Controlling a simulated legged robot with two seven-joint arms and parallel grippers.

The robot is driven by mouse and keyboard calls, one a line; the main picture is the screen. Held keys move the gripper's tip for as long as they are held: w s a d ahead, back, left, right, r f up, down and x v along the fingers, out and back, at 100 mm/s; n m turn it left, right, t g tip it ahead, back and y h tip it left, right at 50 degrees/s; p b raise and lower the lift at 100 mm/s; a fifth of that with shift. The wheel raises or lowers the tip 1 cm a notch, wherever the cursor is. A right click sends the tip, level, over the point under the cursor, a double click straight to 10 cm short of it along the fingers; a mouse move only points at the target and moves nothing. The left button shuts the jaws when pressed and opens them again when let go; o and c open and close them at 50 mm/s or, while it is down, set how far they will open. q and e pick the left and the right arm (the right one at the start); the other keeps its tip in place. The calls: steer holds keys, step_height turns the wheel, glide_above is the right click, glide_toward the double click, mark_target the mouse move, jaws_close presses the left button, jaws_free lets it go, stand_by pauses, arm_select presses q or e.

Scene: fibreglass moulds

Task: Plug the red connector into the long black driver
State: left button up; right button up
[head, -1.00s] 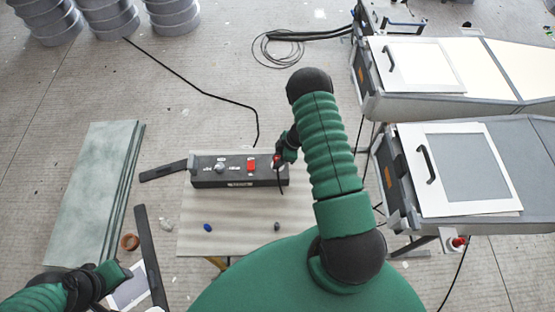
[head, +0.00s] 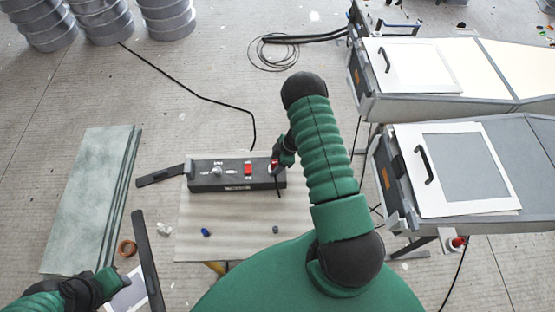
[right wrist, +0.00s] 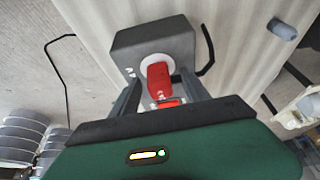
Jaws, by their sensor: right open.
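The long black driver (head: 215,183) lies on a pale board, with a knob and a red switch on its top. My right gripper (head: 277,163) is at its right end. In the right wrist view the driver's end face (right wrist: 135,48) has a round white socket (right wrist: 145,61). The red connector (right wrist: 158,82) is at this socket, its front against or in it; how deep I cannot tell. The open fingers of my right gripper (right wrist: 157,88) stand on either side of the connector. My left gripper (head: 118,276) is at the lower left, away from the driver; its jaws are unclear.
The pale board (head: 220,225) carries a blue piece (head: 206,232) and a small grey piece (head: 275,230). Greenish sheets (head: 85,195) lie at left beside a black bar (head: 148,260). Grey moulds (head: 460,165) stand at right. A black cable (head: 195,88) crosses the floor.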

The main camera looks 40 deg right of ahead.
steer(key=v, duration=1.6)
steer(key=shift+d+r+b, duration=0.2)
steer(key=shift+r+b, duration=0.05)
steer(key=shift+b, duration=0.1)
steer(key=w+a+r+m+t+h+b, duration=0.2)
steer(key=w+a+r+m+t+h, duration=0.4)
steer(key=w+r, duration=0.4)
steer(key=s+a+f+m+g+y+b, duration=0.1)
steer(key=s+a+m+g, duration=0.3)
steer(key=s+a, duration=1.2)
steer(key=shift+s+a+f+g+y, duration=0.15)
steer(key=shift+s+a+g+y, duration=0.2)
steer(key=shift+a+g+y, duration=0.6)
